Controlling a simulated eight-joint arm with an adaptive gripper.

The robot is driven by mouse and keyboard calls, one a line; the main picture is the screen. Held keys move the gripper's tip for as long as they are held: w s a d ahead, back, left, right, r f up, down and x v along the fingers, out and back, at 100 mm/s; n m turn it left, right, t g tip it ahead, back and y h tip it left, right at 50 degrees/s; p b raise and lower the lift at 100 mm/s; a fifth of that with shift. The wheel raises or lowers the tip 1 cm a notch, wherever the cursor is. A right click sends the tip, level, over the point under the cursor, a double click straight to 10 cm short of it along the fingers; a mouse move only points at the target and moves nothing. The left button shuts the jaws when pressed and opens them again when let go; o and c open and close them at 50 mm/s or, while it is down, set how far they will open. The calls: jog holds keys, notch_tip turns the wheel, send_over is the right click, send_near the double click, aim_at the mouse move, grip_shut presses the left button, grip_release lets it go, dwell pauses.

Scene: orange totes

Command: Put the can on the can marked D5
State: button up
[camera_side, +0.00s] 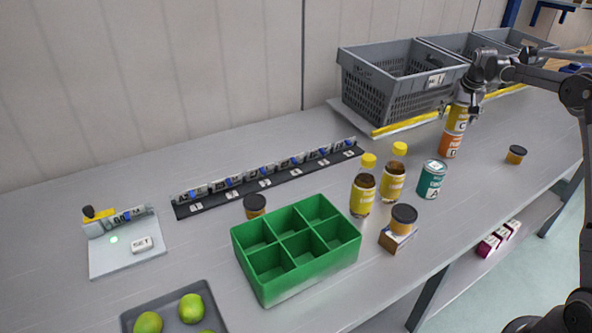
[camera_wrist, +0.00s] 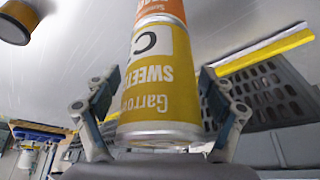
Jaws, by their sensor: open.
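A yellow can (camera_side: 457,118) stands upright on top of an orange can (camera_side: 450,146) at the right of the bench. The white label on the orange can is too small to read surely. In the wrist view the yellow can (camera_wrist: 158,90) shows a large C and the word SWEET, with part of the orange can (camera_wrist: 155,10) beyond it. My gripper (camera_side: 463,107) is at the upper part of the yellow can. Its fingers (camera_wrist: 158,88) are spread on both sides of the can, with a visible gap at each side. I see no can marked D5 clearly.
A teal can (camera_side: 432,180) and two yellow-capped bottles (camera_side: 363,188) stand left of the stack. A dark-lidded jar (camera_side: 516,155) stands to the right. Grey crates (camera_side: 395,85) are close behind, with a yellow edge strip. A green divided box (camera_side: 290,285) is farther left.

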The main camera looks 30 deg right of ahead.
jog(key=v, duration=1.2)
jog(key=s+a+r+n+t, duration=0.1)
jog(key=s+a+r+n, duration=0.1)
jog(key=a, duration=1.2)
jog(key=s+a+f+n+t+y, duration=0.1)
jog(key=s+a+f+n, duration=0.2)
jog(key=s+a, duration=0.6)
jog(key=s+a+f+n+t+y, duration=0.2)
jog(key=s+a+f+n, duration=0.2)
jog(key=s+a+f, duration=0.4)
jog(key=s+a, duration=0.1)
jog(key=a, duration=0.6)
jog(key=shift+s+a+f, duration=0.25)
jog(key=shift+a+f, duration=0.1)
